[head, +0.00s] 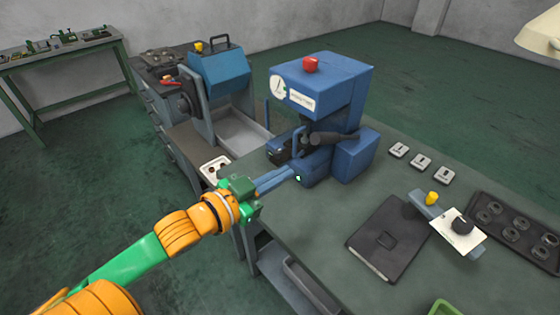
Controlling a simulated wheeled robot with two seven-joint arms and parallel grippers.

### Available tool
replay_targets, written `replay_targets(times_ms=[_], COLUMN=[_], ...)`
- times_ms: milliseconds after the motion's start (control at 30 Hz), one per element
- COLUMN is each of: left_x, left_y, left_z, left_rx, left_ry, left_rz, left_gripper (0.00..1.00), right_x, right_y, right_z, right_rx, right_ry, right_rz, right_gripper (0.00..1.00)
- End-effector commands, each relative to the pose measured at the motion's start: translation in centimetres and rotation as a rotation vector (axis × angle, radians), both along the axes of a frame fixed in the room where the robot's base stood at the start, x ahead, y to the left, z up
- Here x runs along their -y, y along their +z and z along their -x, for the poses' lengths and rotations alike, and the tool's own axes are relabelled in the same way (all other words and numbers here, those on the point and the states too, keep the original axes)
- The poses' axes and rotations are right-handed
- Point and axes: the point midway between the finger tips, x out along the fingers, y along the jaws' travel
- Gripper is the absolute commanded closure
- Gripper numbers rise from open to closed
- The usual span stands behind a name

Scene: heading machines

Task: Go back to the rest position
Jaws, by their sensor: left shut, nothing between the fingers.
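My left arm comes in from the lower left. Its green gripper (288,175) has its fingers together and empty, with the tips close to the front of the blue heading machine (325,90). I cannot tell whether they touch it. The machine stands on the green-grey workbench (320,235) and has a red button (310,65) on top and a small green light low on its front. My right gripper is not in view.
Behind the arm, another blue machine (220,70) stands on a grey cabinet. A green table (60,58) stands far left.

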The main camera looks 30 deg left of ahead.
Motion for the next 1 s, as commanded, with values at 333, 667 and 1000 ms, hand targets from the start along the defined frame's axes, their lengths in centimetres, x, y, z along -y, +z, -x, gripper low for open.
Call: replay_targets(times_ms=[333, 667, 1000], left_x=[0.0, -1.2, 2.8], left_y=[-0.1, -9.9, -22.5], left_z=[0.1, 3.0, 17.0], left_rx=[0.000, -0.348, -1.107], left_ry=[0.000, 0.163, 0.276], left_rz=[-0.001, -0.042, -0.116], left_gripper=[1.00, 1.00, 1.00], right_x=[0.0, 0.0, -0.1], right_y=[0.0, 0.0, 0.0], right_z=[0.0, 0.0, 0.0], right_rx=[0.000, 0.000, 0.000], right_ry=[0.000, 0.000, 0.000], right_rz=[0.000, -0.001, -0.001], right_gripper=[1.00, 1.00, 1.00])
